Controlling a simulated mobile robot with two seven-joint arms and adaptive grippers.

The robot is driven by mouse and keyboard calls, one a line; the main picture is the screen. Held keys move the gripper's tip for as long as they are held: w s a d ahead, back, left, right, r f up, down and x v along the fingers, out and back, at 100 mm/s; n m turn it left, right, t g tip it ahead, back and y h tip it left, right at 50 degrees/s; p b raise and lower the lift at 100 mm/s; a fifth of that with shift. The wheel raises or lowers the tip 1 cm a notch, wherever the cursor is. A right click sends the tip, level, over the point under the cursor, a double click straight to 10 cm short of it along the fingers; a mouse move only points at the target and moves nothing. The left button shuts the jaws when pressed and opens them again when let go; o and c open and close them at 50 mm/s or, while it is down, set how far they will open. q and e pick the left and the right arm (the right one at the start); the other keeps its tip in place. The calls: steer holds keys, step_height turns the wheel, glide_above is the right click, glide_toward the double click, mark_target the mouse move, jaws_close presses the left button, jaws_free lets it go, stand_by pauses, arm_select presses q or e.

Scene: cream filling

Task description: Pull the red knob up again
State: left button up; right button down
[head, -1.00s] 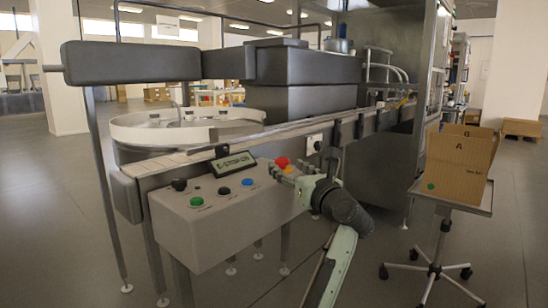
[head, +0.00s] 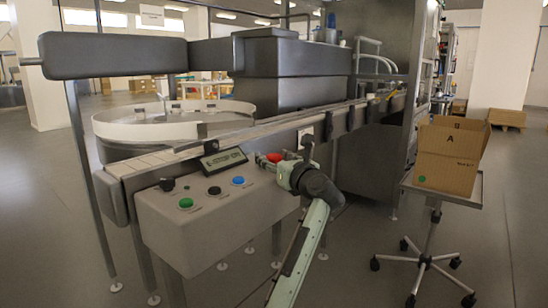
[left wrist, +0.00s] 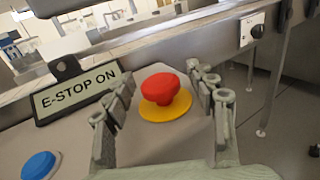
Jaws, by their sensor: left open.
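The red knob (head: 275,157) sits on the right part of the grey control panel (head: 205,222). In the left wrist view the red knob (left wrist: 160,86) stands on a yellow round base (left wrist: 168,108). My left gripper (head: 268,162) is at the knob in the head view, its arm coming up from below. In the left wrist view the left gripper (left wrist: 162,82) is open, one finger on each side of the knob, with visible gaps. The fingers do not hold it. A sign (left wrist: 76,97) left of the knob reads "E-STOP ON". My right gripper is not in view.
The panel also carries a blue button (head: 238,181), a black button (head: 214,190), a green button (head: 186,203) and a black knob (head: 167,184). A conveyor rail (head: 250,131) runs just behind the panel. A cardboard box (head: 447,160) stands on a wheeled stand at right.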

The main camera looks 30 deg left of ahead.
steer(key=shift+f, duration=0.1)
arm_select(q)
steer(key=shift+c, duration=0.4)
